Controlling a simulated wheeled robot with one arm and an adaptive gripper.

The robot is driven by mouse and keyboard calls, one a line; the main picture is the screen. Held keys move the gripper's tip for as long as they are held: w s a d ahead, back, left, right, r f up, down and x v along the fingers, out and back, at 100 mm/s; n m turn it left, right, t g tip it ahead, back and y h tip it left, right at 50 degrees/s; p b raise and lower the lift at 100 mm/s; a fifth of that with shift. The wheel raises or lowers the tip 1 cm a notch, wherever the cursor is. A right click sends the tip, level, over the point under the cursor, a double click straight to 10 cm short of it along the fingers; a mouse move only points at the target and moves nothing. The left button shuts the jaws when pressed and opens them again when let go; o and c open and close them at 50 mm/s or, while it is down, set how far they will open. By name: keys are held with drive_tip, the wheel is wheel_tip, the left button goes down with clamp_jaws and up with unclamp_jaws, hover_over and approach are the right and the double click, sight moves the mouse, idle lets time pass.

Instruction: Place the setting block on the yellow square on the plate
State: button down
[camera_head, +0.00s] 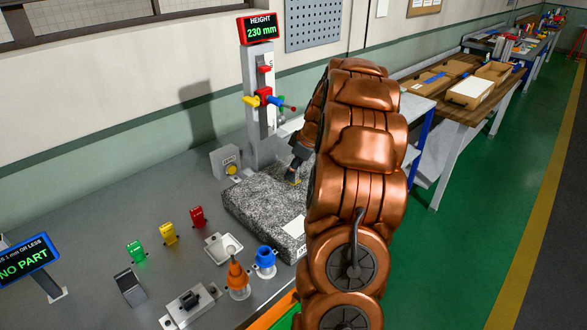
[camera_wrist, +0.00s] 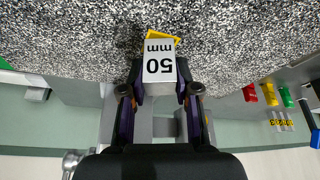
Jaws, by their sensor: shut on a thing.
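The setting block (camera_wrist: 160,68) is a light grey block marked "50 mm", upside down in the wrist view. My gripper (camera_wrist: 160,92) is shut on it, one finger on each side. The yellow square (camera_wrist: 164,35) shows on the speckled granite plate (camera_wrist: 70,40) just past the block's end and looks turned slightly against the block. Part of the square is hidden by the block. I cannot tell whether the block touches the plate. In the head view, my gripper (camera_head: 294,172) is low over the plate (camera_head: 255,208), partly hidden by my arm.
A height gauge (camera_head: 258,100) reading "230 mm" stands behind the plate, with a small grey box (camera_head: 224,162) beside it. Green (camera_head: 137,251), yellow (camera_head: 168,233) and red (camera_head: 198,216) pieces, a white tray (camera_head: 223,248), an orange cone and a blue cup stand in front.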

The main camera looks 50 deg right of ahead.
drive_tip(key=shift+f, duration=0.1)
drive_tip(key=c, duration=0.8)
unclamp_jaws()
drive_tip(key=shift+c, duration=0.2)
drive_tip(key=shift+r, duration=0.25)
drive_tip(key=shift+s+d+r+b, duration=0.15)
drive_tip(key=shift+r+b, duration=0.2)
drive_tip(key=b+v, duration=0.3)
drive_tip(key=v, duration=0.8)
drive_tip(key=shift+b, duration=0.3)
drive_tip(key=shift+s, duration=0.1)
